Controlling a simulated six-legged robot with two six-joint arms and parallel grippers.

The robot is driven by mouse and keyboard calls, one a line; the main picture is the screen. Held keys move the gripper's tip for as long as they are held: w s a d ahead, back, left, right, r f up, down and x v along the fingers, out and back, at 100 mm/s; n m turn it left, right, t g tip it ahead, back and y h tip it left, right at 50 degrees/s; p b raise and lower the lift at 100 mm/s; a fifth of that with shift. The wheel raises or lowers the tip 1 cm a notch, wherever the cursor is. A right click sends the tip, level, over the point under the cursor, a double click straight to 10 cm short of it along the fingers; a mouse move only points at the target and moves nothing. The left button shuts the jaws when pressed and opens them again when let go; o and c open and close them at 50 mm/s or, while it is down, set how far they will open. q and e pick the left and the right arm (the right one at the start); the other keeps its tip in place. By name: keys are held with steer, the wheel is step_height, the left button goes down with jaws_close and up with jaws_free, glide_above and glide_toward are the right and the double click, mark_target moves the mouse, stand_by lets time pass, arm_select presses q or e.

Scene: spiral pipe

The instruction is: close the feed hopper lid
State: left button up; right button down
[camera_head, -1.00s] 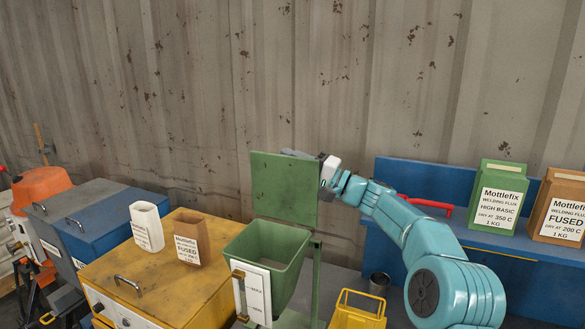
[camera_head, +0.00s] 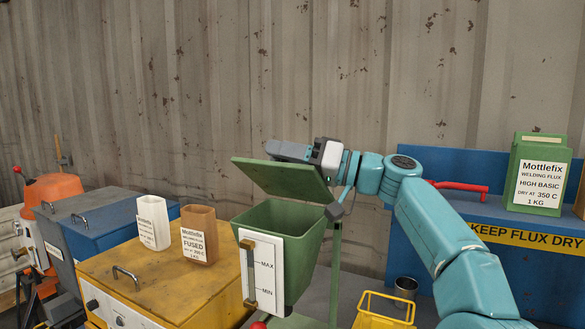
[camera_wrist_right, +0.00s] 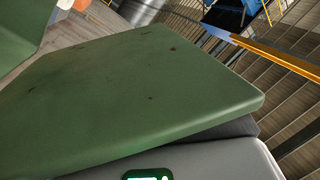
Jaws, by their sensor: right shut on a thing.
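The green feed hopper (camera_head: 270,228) stands in the middle of the head view, with a MAX/MIN level gauge on its front. Its green lid (camera_head: 283,180) is tilted over the hopper, partly lowered, with a gap above the rim. My right gripper (camera_head: 290,149) is at the lid's upper side and back edge, shut; its fingertips are partly hidden. In the right wrist view the lid (camera_wrist_right: 140,95) fills the middle, close to the gripper. My left gripper is not in view.
A yellow oven (camera_head: 165,270) with a white container (camera_head: 152,222) and a brown flux box (camera_head: 199,235) stands left. A yellow basket (camera_head: 385,312) and metal cup (camera_head: 405,288) are right of the hopper. A green flux box (camera_head: 538,172) stands on the blue bench.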

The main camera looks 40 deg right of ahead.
steer(key=s+a+f+n+g+b, duration=0.2)
steer(key=a+f+n+b, duration=0.2)
steer(key=f+n+b, duration=0.3)
steer(key=shift+s+a+f+n+b, duration=0.15)
steer(key=shift+a+f+n+b, duration=0.15)
steer(key=shift+n+b, duration=0.35)
steer(key=c, duration=0.8)
jaws_free()
steer(key=shift+a, duration=0.1)
steer(key=v, duration=1.6)
steer(key=shift+s+r, duration=0.2)
